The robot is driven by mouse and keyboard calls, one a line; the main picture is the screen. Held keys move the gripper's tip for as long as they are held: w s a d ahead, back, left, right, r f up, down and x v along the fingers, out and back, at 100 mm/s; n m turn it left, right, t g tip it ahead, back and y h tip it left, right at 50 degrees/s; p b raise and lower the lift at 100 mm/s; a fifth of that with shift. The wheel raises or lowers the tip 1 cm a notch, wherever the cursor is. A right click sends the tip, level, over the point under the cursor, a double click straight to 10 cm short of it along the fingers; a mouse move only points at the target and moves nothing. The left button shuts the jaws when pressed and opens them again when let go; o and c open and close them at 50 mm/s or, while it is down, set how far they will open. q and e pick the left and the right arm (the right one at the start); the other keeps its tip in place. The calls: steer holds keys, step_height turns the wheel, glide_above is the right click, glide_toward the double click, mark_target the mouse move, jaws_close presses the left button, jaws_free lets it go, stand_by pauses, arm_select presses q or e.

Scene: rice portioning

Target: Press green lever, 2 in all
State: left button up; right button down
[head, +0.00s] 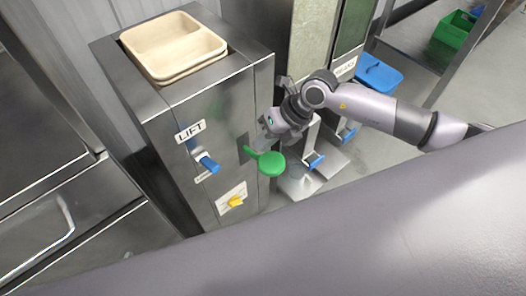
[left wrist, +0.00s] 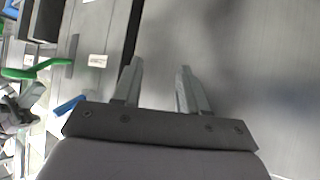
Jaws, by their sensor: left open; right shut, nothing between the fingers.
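The green lever (head: 271,163) sticks out from the front of the steel cabinet, with a round paddle end. My right gripper (head: 266,128) is shut and empty, just above the lever; I cannot tell whether it touches it. The green lever also shows at the left of the left wrist view (left wrist: 30,72). My left gripper (left wrist: 158,80) is open and empty, with only grey surface behind its fingers. In the head view the left gripper's fingers are not visible.
Stacked beige trays (head: 172,45) sit on top. Blue-lidded bin (head: 378,73) and green crate (head: 452,30) stand behind. A large grey arm of mine crosses the lower foreground.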

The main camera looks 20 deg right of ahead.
mark_target(269, 154)
steer(key=shift+s+f, duration=0.1)
steer(key=shift+f, duration=0.2)
stand_by(0.5)
steer(key=shift+s+d+f+b, duration=0.15)
steer(key=shift+s+f+b, duration=0.25)
steer(key=shift+f, duration=0.45)
steer(key=shift+s+d+f+b, duration=0.1)
steer(key=shift+s+f+b, duration=0.05)
steer(key=shift+f+b, duration=0.6)
stand_by(1.3)
steer(key=shift+s+f, duration=0.15)
steer(key=shift+f, duration=0.4)
stand_by(0.7)
steer(key=shift+w+a+r+p, duration=0.1)
steer(key=shift+w+r+p, duration=0.15)
steer(key=shift+r+p, duration=0.5)
steer(key=shift+w+a+r+p, duration=0.1)
steer(key=shift+w+r+p, duration=0.3)
steer(key=shift+r, duration=0.6)
steer(key=shift+w+r+p, duration=0.1)
steer(key=shift+r+p, duration=0.6)
steer(key=shift+r, duration=0.2)
steer(key=shift+w+r, duration=0.1)
steer(key=shift+r, duration=0.1)
